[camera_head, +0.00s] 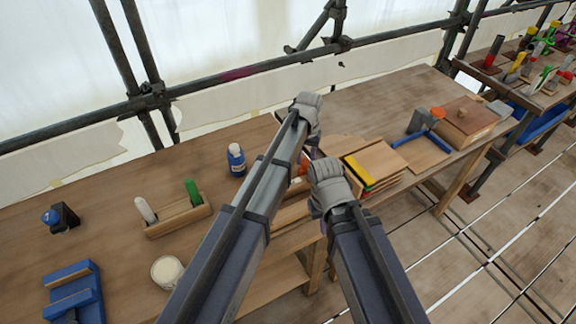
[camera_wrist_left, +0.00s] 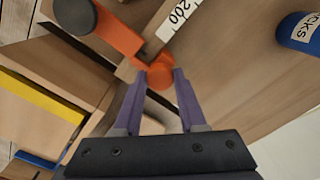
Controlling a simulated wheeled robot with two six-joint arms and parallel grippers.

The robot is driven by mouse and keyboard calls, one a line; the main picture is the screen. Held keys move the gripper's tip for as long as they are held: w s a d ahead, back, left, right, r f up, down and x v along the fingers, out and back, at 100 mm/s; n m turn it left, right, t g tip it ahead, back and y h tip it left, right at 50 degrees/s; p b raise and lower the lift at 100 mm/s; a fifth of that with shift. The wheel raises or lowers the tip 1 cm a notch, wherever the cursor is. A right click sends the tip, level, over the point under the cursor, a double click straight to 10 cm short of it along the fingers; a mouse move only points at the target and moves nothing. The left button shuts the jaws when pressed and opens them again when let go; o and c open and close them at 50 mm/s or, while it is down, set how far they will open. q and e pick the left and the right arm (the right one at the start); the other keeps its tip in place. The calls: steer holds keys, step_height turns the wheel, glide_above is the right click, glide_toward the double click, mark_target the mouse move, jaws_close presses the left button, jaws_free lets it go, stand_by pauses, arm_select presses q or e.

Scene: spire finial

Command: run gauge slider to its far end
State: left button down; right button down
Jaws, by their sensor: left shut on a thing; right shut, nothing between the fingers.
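The gauge slider is orange; it shows in the head view (camera_head: 303,167) as a small patch between my two hands. In the left wrist view the orange slider (camera_wrist_left: 122,38) has a dark round knob (camera_wrist_left: 75,15) at one end and a round orange knob (camera_wrist_left: 160,75) at the other. It sits across a wooden rail beside a white scale strip (camera_wrist_left: 180,20) marked 200. My left gripper (camera_wrist_left: 160,82) is shut on the round orange knob. My right gripper (camera_head: 322,182) is beside it, shut and empty; its fingertips are mostly hidden.
A blue bottle (camera_head: 236,160) stands left of the slider. A stack of boards (camera_head: 378,160) with a yellow strip (camera_head: 358,172) lies to the right. A wooden holder (camera_head: 180,217), a white round pot (camera_head: 167,271) and a blue fixture (camera_head: 73,290) occupy the left bench. Scaffold pipes run behind.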

arm_select(q)
steer(key=shift+w+d, duration=0.75)
steer(key=shift+d, duration=0.25)
steer(key=shift+c, duration=2.3)
jaws_free()
steer(key=shift+d, duration=0.1)
steer(key=shift+r, duration=0.1)
step_height(320, 180, up, 8)
steer(key=p, duration=0.8)
steer(key=shift+f, duration=0.2)
